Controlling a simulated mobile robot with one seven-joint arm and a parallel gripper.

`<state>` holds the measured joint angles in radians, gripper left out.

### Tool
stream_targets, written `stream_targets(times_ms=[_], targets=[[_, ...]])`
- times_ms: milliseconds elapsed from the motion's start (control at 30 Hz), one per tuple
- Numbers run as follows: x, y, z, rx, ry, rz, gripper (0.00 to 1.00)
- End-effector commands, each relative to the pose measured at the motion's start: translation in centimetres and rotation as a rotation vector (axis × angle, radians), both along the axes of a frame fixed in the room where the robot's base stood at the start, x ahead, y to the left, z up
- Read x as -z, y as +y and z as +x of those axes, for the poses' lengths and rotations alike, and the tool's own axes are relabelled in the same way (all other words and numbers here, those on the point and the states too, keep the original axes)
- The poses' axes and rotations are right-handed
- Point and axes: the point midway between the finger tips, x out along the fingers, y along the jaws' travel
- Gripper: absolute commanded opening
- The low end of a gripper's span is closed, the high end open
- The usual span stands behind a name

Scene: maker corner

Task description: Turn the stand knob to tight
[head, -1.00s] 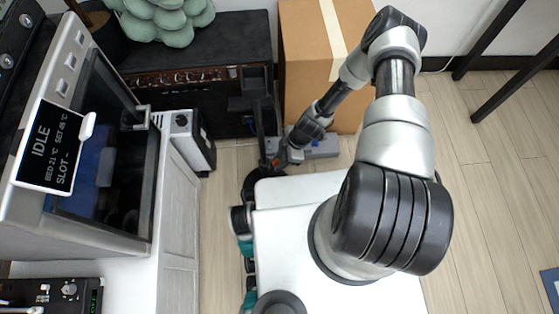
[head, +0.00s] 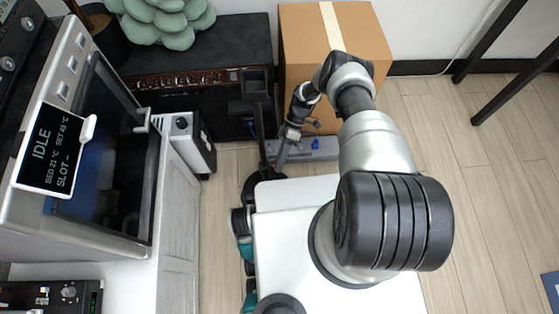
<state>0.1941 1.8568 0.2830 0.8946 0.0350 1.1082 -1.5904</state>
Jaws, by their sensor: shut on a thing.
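The stand is a dark upright pole (head: 262,128) with a square head at its top. It stands on the floor in front of the black cabinet, and its round base is partly hidden by my white base. My gripper (head: 281,160) reaches down beside the lower pole, pointing down. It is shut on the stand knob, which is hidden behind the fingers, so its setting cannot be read.
A cardboard box (head: 334,45) stands behind my arm. A low grey unit with a blue part (head: 315,144) lies on the floor right of my gripper. The machine with the IDLE display (head: 50,148) and a grey-black box (head: 187,140) are at left. Open floor (head: 480,210) lies right.

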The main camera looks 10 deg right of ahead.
Motion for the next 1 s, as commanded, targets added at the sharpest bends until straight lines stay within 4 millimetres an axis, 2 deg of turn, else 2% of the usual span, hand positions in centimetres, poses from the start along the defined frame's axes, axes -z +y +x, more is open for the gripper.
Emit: stream_targets(times_ms=[533, 567, 667, 1000], targets=[[0.10, -0.07, -0.02, -0.001, 0.023, 0.001, 0.07], [0.10, -0.07, -0.02, -0.001, 0.023, 0.001, 0.31], [0.09, -0.05, -0.03, -0.001, 0.023, 0.001, 0.48], [-0.15, -0.13, 0.23, 0.000, 0.022, 0.001, 0.48]])
